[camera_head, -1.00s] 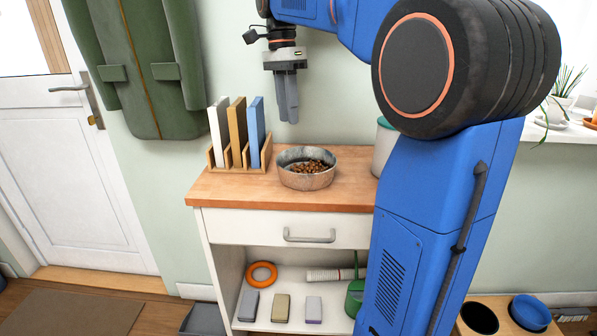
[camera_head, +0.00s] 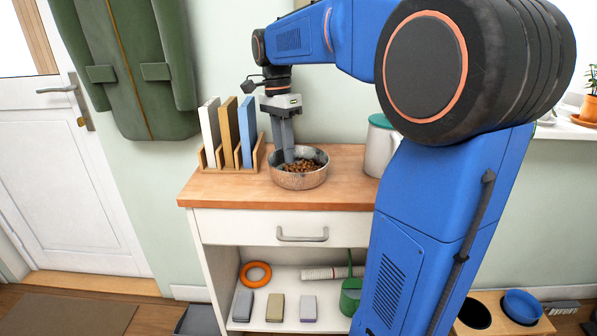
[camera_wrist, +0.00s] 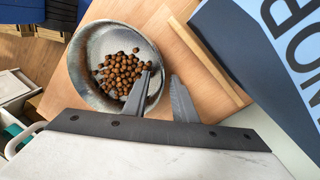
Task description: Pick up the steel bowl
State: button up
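The steel bowl (camera_head: 300,182) stands upright on the wooden top of the cabinet and holds brown pellets. My gripper (camera_head: 289,160) points down at the bowl's back-left side. In the wrist view the bowl (camera_wrist: 84,66) fills the upper left. There my gripper (camera_wrist: 160,73) is open, with its fingers apart. One finger reaches inside the bowl over the pellets, and the other is outside. The bowl's rim lies between them. I cannot see whether either finger touches the wall.
A wooden rack (camera_head: 226,164) with upright white, brown and blue books or boards stands close left of the bowl. A white canister (camera_head: 378,150) with a green lid stands to the right. The wooden top (camera_head: 228,194) is clear in front.

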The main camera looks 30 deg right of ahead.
grip_shut()
